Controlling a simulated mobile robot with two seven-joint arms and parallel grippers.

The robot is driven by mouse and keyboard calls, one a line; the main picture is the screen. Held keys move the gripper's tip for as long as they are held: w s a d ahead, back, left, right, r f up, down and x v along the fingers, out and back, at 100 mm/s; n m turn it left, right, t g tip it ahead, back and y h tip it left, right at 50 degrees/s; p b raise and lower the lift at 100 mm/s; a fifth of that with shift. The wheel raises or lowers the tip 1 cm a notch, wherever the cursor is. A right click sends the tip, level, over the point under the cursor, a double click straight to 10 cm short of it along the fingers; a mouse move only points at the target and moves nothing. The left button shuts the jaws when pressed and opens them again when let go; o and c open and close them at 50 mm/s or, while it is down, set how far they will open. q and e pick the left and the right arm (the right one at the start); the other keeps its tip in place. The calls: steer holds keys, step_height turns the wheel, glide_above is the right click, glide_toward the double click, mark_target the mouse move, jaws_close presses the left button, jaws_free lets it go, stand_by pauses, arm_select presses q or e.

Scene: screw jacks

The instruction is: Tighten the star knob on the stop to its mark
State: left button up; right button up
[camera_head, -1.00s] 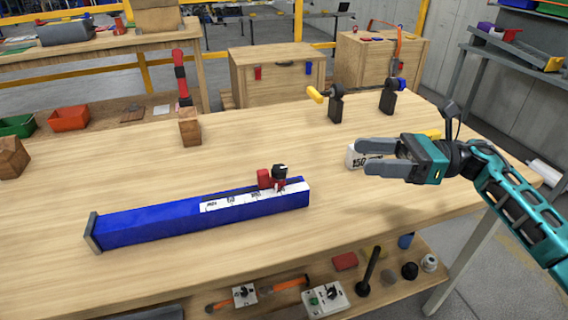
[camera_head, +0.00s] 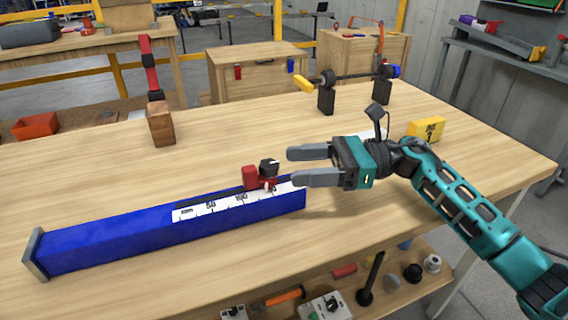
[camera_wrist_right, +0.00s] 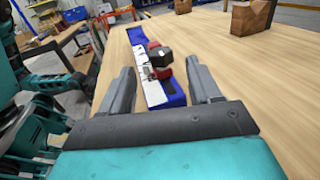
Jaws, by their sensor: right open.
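The stop is a red block (camera_head: 250,177) on a blue rail (camera_head: 130,234) with a white scale (camera_head: 222,204). A black star knob (camera_head: 269,167) sits on the stop's right side; a white line shows on it in the head view. In the right wrist view the knob (camera_wrist_right: 160,57) lies ahead, between the fingers' lines but beyond the tips. My right gripper (camera_head: 288,166) is open and empty, its fingertips just right of the knob and apart from it. Any mark for the knob is too small to make out. My left gripper is not in view.
A yellow block (camera_head: 427,129) stands behind my right forearm. Black stands holding a bar (camera_head: 350,76) are at the table's back edge. A wooden block (camera_head: 161,124) stands at the back left. The table left of the rail is clear.

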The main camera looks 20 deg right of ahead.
mark_target(284, 181)
steer(key=shift+x, duration=1.9)
steer(key=shift+c, duration=0.4)
steer(key=c, duration=1)
